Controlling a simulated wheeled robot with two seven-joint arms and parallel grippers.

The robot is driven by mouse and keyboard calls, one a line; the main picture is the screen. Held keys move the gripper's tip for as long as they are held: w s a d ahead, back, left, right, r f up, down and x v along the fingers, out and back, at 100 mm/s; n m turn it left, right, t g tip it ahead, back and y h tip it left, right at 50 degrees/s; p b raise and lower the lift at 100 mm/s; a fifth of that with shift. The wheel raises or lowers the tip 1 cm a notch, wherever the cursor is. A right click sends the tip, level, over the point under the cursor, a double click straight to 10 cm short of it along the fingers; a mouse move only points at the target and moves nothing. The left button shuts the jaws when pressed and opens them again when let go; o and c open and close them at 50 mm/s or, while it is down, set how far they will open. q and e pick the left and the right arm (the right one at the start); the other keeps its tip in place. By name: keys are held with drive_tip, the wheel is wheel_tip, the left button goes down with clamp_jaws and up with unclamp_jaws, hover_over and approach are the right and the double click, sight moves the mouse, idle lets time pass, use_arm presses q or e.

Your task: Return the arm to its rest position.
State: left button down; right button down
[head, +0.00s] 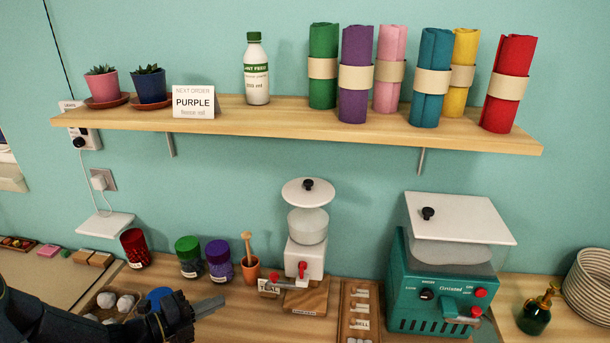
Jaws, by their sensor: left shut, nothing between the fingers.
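My left gripper (208,305) is at the lower left of the head view, above the front of the counter. Its arm comes in from the left edge. Its fingers are together and point to the right, with nothing held. It partly hides a blue round thing (158,296) and a tray of whitish lumps (108,300) behind it. My right gripper is not in view.
Jars with red (135,248), green (188,257) and purple (219,261) contents stand behind the gripper. A white-topped dispenser (304,258) and a teal machine (440,290) stand to the right. A wooden shelf (260,118) with fabric rolls runs above.

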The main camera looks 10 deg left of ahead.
use_arm(q)
drive_tip(key=s+d+r+m+g, duration=0.75)
drive_tip(key=s+d+m, duration=0.2)
drive_tip(key=m, duration=1.15)
drive_tip(key=s+a+m+y, duration=0.2)
drive_tip(key=s+m, duration=0.4)
drive_tip(key=m, duration=0.5)
drive_tip(key=s+a+r+m+t+y, duration=0.1)
drive_tip(key=s+m+y, duration=0.4)
drive_tip(key=m, duration=0.7)
drive_tip(key=shift+s+a+m, duration=0.3)
drive_tip(key=shift+s+a, duration=0.25)
drive_tip(key=shift+a, duration=0.05)
drive_tip(key=shift+t, duration=0.25)
